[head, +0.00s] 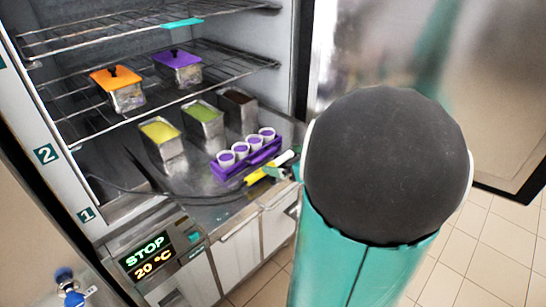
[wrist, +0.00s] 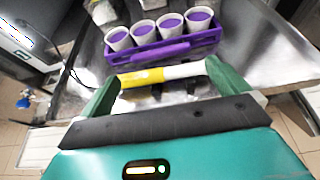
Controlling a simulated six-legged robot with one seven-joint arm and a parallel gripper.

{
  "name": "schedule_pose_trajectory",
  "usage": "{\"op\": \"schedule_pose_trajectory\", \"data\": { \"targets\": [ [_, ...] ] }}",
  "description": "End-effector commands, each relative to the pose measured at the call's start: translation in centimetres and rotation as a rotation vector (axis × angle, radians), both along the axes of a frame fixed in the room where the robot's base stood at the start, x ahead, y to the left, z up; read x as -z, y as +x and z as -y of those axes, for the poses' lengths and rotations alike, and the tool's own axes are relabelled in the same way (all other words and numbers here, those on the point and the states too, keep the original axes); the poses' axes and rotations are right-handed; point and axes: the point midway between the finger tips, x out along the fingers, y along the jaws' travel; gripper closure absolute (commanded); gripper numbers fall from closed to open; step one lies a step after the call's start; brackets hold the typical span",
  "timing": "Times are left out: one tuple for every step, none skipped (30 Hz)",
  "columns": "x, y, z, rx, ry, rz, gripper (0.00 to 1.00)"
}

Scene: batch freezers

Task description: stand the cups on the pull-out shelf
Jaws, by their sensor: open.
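Several white cups with purple contents (head: 254,142) stand upright in a row in a purple carrier (head: 232,173) on the metal surface at the bottom of the freezer. In the wrist view the cups (wrist: 144,30) and the carrier (wrist: 165,51) are just ahead of my gripper (wrist: 162,84). My gripper is open, its green fingers spread apart. A yellow-and-white bar (wrist: 168,74) lies across between the fingertips, in front of the carrier; I cannot tell whether it is joined to the carrier. My arm hides most of the gripper in the head view.
Metal pans with yellow (head: 161,140), green (head: 203,119) and brown (head: 239,110) contents stand behind the cups. Wire racks above hold an orange-lidded pan (head: 118,87) and a purple-lidded pan (head: 178,66). A control panel (head: 155,256) reads STOP, 20 °C. The open door (head: 490,90) is at right.

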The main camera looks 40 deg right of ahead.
Motion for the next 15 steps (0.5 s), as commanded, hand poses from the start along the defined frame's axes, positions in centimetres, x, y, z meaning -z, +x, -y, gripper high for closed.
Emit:
{"op": "schedule_pose_trajectory", "data": {
  "targets": [
    [-0.4, -0.8, 0.1, 0.002, -0.002, 0.001, 0.00],
    [-0.5, -1.1, 0.1, 0.001, -0.003, 0.002, 0.00],
    [-0.7, -1.5, 0.1, 0.000, -0.003, 0.001, 0.00],
    [-0.8, -1.8, 0.1, 0.000, -0.002, 0.001, 0.00],
    [-0.9, -2.0, 0.1, 0.001, -0.001, 0.000, 0.00],
    [-0.9, -2.2, 0.1, 0.001, 0.000, 0.000, 0.00],
    [-0.9, -2.3, 0.1, 0.000, 0.000, -0.001, 0.00],
    [-1.0, -2.4, 0.1, -0.001, 0.000, -0.001, 0.00],
    [-1.0, -2.4, 0.0, -0.001, 0.000, -0.001, 0.00],
    [-1.0, -2.4, 0.0, -0.001, 0.000, -0.001, 0.00],
    [-1.0, -2.4, 0.0, -0.004, -0.002, -0.001, 0.00],
    [-1.0, -2.3, -0.4, -0.017, -0.010, -0.004, 0.00],
    [-1.1, -2.0, -0.8, -0.036, -0.023, -0.008, 0.00],
    [-1.3, -1.8, -1.6, -0.065, -0.045, -0.015, 0.00],
    [-1.5, -1.2, -3.0, -0.122, -0.084, -0.028, 0.00]
  ]
}}
